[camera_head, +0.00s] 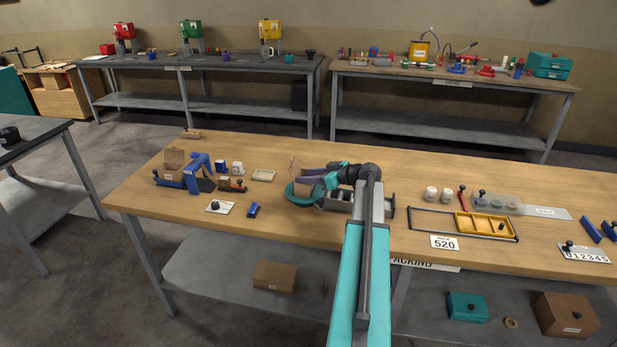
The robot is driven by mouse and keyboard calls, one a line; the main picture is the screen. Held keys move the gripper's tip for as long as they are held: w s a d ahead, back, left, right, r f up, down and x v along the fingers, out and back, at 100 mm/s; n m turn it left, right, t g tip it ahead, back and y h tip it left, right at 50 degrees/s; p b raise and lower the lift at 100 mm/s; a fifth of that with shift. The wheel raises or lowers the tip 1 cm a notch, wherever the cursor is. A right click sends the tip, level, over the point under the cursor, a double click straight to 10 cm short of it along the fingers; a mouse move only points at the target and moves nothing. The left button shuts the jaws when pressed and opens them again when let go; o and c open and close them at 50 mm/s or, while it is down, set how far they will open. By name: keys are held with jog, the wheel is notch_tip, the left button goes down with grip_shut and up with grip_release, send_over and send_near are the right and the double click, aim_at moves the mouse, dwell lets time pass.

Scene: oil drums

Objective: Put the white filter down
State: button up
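My arm reaches over the wooden packing table (290,150) from the front. My gripper (318,178) is just above or beside a teal bowl (303,198) at the middle of the table. It is small and partly hidden by my wrist, so I cannot tell whether its fingers are open or shut, or whether they hold anything. I cannot make out a white filter for certain. Two small whitish pieces, a left one (430,194) and a right one (447,195), stand right of my arm.
A grey divided holder (338,202) is close to the bowl and my wrist. A yellow tray (484,224) lies in a dark frame on the right. A blue tape dispenser (199,172) and small boxes are on the left. Bare wood shows between the bowl and the left items.

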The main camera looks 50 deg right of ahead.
jog(key=shift+d+p, duration=0.25)
jog(key=shift+p, duration=0.4)
jog(key=shift+r+p, duration=0.25)
jog(key=shift+p, duration=0.25)
jog(key=shift+s, duration=0.2)
jog(key=b+v, duration=0.3)
jog(key=v, duration=0.8)
jog(key=shift+s+r+b, duration=0.2)
jog(key=shift+r+b, duration=0.15)
